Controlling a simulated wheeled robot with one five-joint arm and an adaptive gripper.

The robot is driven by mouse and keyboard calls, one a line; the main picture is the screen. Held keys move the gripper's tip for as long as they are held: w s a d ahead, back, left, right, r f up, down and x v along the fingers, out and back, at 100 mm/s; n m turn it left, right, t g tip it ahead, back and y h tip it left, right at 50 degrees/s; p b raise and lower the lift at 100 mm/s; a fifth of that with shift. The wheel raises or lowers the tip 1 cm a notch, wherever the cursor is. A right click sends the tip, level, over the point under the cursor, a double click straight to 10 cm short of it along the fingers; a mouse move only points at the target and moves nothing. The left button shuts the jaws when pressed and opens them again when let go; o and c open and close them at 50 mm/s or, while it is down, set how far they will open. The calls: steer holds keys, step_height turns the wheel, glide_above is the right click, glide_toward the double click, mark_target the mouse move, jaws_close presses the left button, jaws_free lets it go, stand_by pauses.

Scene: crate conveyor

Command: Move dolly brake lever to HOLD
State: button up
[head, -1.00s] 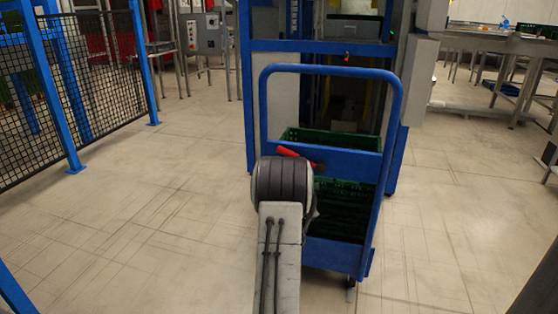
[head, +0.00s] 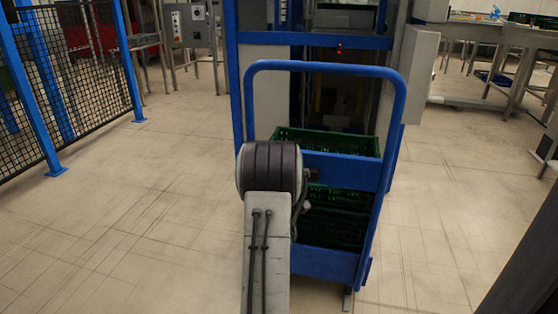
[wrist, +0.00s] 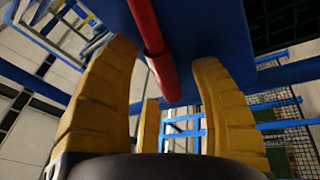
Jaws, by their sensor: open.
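The blue dolly (head: 345,167) stands ahead of me in the head view, with its tall push handle towards me. The red brake lever (wrist: 150,38) shows in the wrist view against the dolly's blue panel (wrist: 215,30); my arm hides it in the head view. My gripper (wrist: 166,62) is open, its yellow fingers spread to either side of the lever's red end. I cannot tell whether any finger touches it. My arm also hides the gripper's fingers in the head view. No HOLD marking can be read.
Green crates (head: 335,200) are stacked on the dolly. A blue-framed machine (head: 233,80) stands close behind it. A mesh fence (head: 75,65) runs along the left, and a metal table (head: 490,35) stands at the back right. The floor on both sides of the dolly is clear.

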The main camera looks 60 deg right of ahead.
steer(key=shift+c, duration=0.3)
jaws_close()
stand_by(0.3)
